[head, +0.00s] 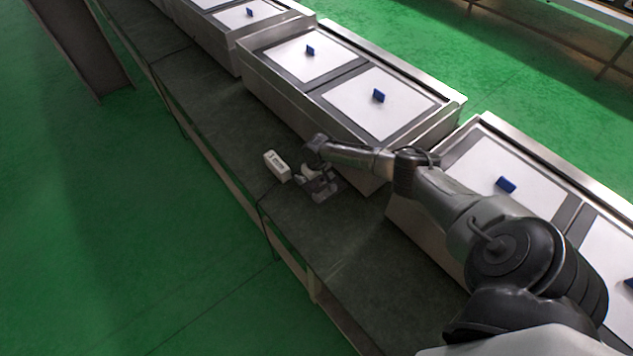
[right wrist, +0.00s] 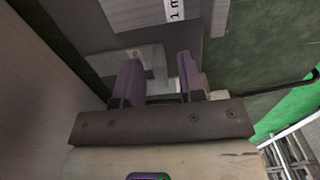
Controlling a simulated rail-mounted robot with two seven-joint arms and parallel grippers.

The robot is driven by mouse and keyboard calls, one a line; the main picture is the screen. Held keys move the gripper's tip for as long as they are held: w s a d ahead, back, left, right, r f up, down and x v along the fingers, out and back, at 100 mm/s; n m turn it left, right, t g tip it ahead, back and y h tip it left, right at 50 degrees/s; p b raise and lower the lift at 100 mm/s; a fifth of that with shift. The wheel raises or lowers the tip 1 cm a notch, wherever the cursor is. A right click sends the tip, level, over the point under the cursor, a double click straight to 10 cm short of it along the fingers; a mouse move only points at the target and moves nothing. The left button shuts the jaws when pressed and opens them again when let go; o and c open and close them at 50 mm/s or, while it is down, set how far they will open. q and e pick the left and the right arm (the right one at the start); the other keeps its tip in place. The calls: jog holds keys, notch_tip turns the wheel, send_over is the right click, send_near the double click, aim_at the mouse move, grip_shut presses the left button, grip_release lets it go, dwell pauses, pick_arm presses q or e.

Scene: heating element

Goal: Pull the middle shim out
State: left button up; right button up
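A pale block (head: 277,166) stands on the dark bench, just left of my right gripper (head: 318,184) in the head view. In the right wrist view, a grey block (right wrist: 140,14) carries a white label reading "1 m", cut off by the top edge. My right gripper (right wrist: 158,68) has its two fingers clearly apart. A light, flat metallic piece (right wrist: 152,62) shows between and behind the fingers; I see no finger closed on it. I cannot tell which shim is the middle one. My left gripper is out of view.
The bench top (head: 350,285) is clear in front of the gripper. Steel heating units with white panels (head: 375,101) and blue handles stand along the bench behind it. The bench's front edge (head: 225,180) drops to the green floor (head: 110,260).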

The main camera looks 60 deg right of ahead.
jog(key=shift+f, duration=0.2)
jog(key=shift+c, duration=0.2)
grip_shut()
dwell(0.4)
